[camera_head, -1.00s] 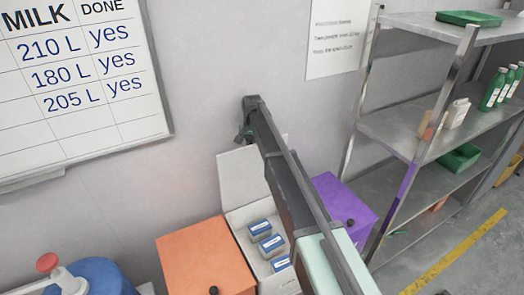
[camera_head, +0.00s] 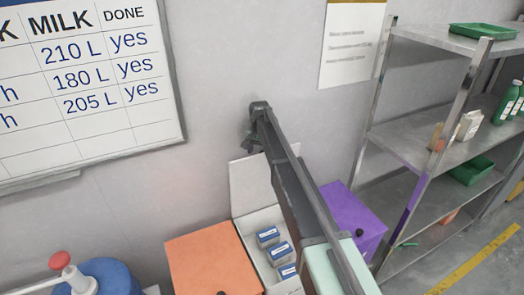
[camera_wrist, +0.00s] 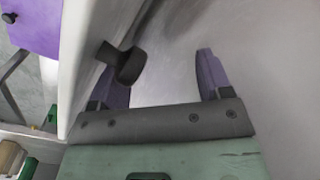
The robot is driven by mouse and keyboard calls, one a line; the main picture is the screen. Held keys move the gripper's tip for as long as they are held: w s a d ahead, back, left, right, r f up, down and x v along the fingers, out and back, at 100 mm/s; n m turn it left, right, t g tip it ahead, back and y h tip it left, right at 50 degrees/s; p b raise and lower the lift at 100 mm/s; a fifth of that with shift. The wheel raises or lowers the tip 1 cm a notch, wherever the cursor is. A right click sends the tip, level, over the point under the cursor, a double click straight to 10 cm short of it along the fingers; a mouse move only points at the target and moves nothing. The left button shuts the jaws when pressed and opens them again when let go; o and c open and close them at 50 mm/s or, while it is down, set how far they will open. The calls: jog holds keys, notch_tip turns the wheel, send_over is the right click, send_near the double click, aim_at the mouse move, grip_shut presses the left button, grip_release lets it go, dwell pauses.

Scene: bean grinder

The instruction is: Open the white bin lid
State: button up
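The white bin (camera_head: 246,226) stands between the orange and purple bins, and its white lid (camera_head: 252,185) is raised upright against the wall side. Small blue-and-white boxes (camera_head: 279,251) show inside it. My gripper (camera_head: 252,138) is high beside the raised lid's top, seen small. In the wrist view my gripper (camera_wrist: 162,65) has its two purple fingers apart with a clear gap. The lid's pale panel (camera_wrist: 88,55) is at the left, with a black knob (camera_wrist: 125,65) in front of the left finger. I cannot tell whether the knob touches that finger.
An orange bin (camera_head: 212,262) is left of the white bin, a purple bin (camera_head: 350,215) right of it, partly behind my arm. A blue container with a red knob (camera_head: 60,260) is at lower left. Metal shelving (camera_head: 420,140) stands at right. The wall is close behind.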

jog(key=shift+s+a, duration=0.1)
jog(key=shift+a, duration=0.15)
notch_tip(320, 180, up, 11)
jog(key=p, duration=1)
jog(key=shift+d+p, duration=0.2)
jog(key=shift+p, duration=0.1)
jog(key=shift+f, duration=0.1)
jog(key=s+d+f+n+b, duration=0.1)
jog(key=s+d+f+b, duration=0.3)
jog(key=s, duration=0.9)
jog(key=s+d+f+n+b, duration=0.2)
jog(key=s+d+f+b, duration=0.2)
jog(key=s+f+b, duration=0.4)
jog(key=s+d+f+n+b, duration=0.1)
jog(key=s+d+f+b, duration=0.3)
jog(key=s, duration=1.5)
notch_tip(320, 180, down, 3)
jog(key=b, duration=0.2)
jog(key=shift+s+d+r+n+b, duration=0.2)
jog(key=shift+s+d+n+b, duration=0.05)
jog(key=shift+s+n+b, duration=0.1)
